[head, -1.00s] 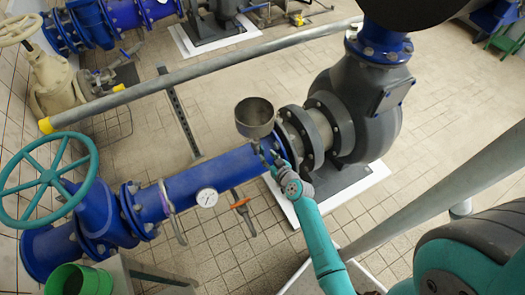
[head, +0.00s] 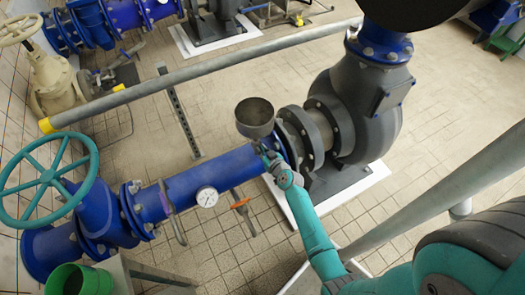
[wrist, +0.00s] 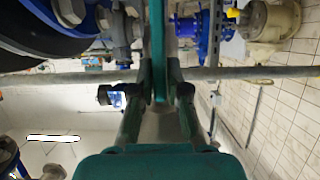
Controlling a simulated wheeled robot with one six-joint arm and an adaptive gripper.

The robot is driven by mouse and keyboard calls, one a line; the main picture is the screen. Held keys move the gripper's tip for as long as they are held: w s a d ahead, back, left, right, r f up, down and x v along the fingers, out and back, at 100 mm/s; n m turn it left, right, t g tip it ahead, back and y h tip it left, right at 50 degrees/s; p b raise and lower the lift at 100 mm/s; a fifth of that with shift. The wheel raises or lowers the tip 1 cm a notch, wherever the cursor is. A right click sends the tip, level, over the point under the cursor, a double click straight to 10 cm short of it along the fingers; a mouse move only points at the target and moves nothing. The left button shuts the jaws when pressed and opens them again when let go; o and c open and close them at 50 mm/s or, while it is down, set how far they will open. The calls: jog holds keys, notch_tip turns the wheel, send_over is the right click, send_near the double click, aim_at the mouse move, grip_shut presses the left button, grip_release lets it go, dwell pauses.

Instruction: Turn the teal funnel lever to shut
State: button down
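The metal funnel cup (head: 255,112) stands on the blue pipe beside the grey pump. My gripper (head: 268,157) is just below the cup, at the top of the pipe, and largely hides the lever in the head view. In the wrist view a long teal bar, which looks like the funnel lever (wrist: 158,40), runs down the middle of the picture. My gripper's two fingers (wrist: 159,78) stand on either side of it, close to its sides. I cannot tell whether they touch it.
A large teal handwheel (head: 45,180) is at the left. An orange-handled lever (head: 241,203) and a gauge (head: 207,196) are on the same pipe. The grey pump (head: 360,105) stands to the right. A grey rail (head: 205,75) crosses behind. Tiled floor is open behind the pump.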

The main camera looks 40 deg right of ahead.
jog(key=shift+s+f, duration=0.15)
jog(key=shift+f, duration=0.05)
dwell(0.3)
jog(key=f+m+t+y, duration=0.1)
jog(key=m+y, duration=0.1)
jog(key=m, duration=0.2)
jog(key=d+f+m+t+y, duration=0.1)
jog(key=m+t+y, duration=0.1)
jog(key=m, duration=0.3)
jog(key=d+f+m+t+y, duration=0.1)
jog(key=m+y, duration=0.1)
jog(key=m, duration=0.2)
jog(key=shift+s+t, duration=0.4)
jog(key=shift+a+f+m, duration=0.1)
jog(key=shift+m, duration=0.3)
dwell(0.4)
jog(key=c, duration=1.3)
grip_release()
jog(key=shift+o, duration=0.5)
jog(key=shift+w, duration=0.1)
jog(key=shift+d+r, duration=0.2)
